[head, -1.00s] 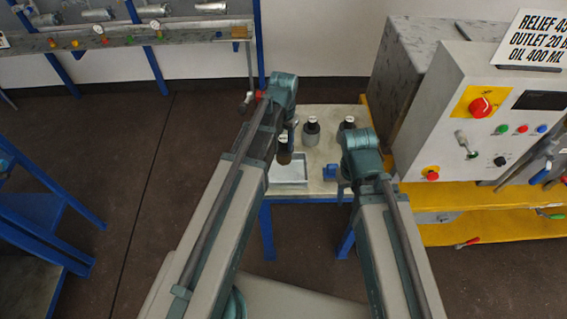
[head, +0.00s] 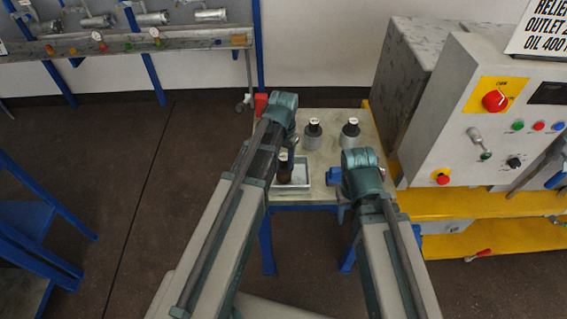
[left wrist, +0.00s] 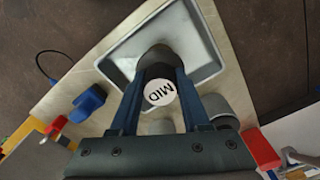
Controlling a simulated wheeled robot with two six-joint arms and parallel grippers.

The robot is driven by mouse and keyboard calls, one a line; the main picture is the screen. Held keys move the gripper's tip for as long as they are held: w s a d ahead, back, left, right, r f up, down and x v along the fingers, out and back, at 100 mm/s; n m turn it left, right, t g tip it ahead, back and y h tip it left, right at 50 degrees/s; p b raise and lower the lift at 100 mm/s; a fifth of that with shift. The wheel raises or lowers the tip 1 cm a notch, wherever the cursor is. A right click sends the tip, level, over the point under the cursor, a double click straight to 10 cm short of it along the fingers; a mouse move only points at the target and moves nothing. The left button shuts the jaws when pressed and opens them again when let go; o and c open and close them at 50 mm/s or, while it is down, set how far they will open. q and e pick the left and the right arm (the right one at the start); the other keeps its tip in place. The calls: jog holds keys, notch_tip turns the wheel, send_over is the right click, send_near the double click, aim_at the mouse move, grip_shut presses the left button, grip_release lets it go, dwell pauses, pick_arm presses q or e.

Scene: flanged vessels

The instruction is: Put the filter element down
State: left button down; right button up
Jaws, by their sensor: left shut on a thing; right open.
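The filter element (head: 286,170) is a dark brown cylinder with a white top. In the left wrist view its round top reads MID (left wrist: 159,92). My left gripper (head: 284,158) is shut on it; both fingers flank it in the left wrist view (left wrist: 160,88). The element is upright over the inside of a shallow grey tray (head: 302,178), whose rim also shows in the left wrist view (left wrist: 208,28). I cannot tell whether its base touches the tray floor. My right gripper (head: 342,204) is open, mostly hidden by its wrist, right of the tray.
Two grey vessels with black necks and white tops (head: 313,136) (head: 350,134) stand on the small table (head: 335,117) behind the tray. A blue object (head: 333,176) lies right of the tray. The control cabinet (head: 455,110) closes off the right side.

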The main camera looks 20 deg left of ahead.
pick_arm(q)
jog(key=shift+c, duration=1.9)
grip_release()
notch_tip(320, 180, up, 12)
jog(key=p, duration=1.2)
jog(key=s+d+m+y, duration=0.1)
jog(key=s+d, duration=0.9)
jog(key=s, duration=0.4)
jog(key=shift+s+d+r, duration=0.15)
jog(key=shift+s+d, duration=0.2)
notch_tip(320, 180, down, 3)
jog(key=b, duration=0.3)
